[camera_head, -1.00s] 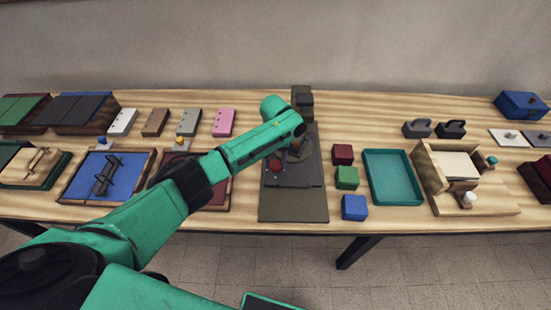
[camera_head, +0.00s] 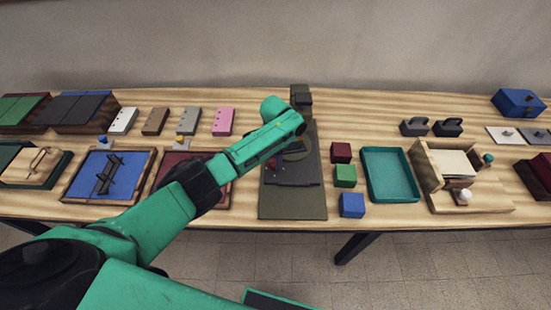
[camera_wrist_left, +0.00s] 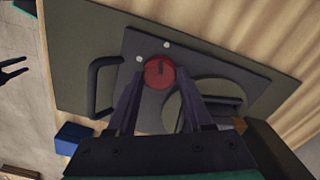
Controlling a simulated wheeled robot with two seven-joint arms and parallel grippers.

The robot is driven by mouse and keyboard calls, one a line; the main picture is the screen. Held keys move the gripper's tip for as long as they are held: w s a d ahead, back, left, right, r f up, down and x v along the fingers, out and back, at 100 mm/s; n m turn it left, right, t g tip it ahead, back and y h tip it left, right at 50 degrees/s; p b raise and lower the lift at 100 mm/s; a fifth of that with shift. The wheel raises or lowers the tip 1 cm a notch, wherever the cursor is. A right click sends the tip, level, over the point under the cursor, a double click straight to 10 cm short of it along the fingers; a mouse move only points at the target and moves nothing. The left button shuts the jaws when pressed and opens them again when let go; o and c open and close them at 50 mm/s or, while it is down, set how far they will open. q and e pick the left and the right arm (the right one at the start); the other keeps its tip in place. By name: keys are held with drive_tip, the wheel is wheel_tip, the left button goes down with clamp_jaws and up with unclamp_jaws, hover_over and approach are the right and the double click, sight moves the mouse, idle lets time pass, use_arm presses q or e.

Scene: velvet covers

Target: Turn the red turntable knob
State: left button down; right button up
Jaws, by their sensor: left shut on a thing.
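The red turntable knob (camera_wrist_left: 159,72) is a small round knob with a dark mark on top, set in a dark grey plate beside a round opening or disc (camera_wrist_left: 222,98). In the head view the knob (camera_head: 271,164) is small and partly hidden by my left arm. The turntable unit (camera_head: 292,208) is a dark board standing at the middle of the table. My left gripper (camera_wrist_left: 160,70) is over the plate, its two dark fingers shut on the knob from either side. My right gripper is not in view.
A dark block (camera_head: 301,97) stands at the unit's back. Maroon (camera_head: 341,152), green (camera_head: 345,176) and blue (camera_head: 352,205) cubes lie close on its right, then a teal tray (camera_head: 391,174). A maroon tray (camera_head: 208,192) lies left, under my arm.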

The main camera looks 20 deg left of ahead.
use_arm(q)
drive_tip(key=shift+m, duration=1.1)
drive_tip(key=shift+d, duration=0.1)
drive_tip(key=shift+c, duration=1.5)
unclamp_jaws()
drive_tip(key=shift+r, duration=0.1)
wheel_tip(320, 180, up, 14)
drive_tip(key=b, duration=0.1)
drive_tip(key=shift+r, duration=0.25)
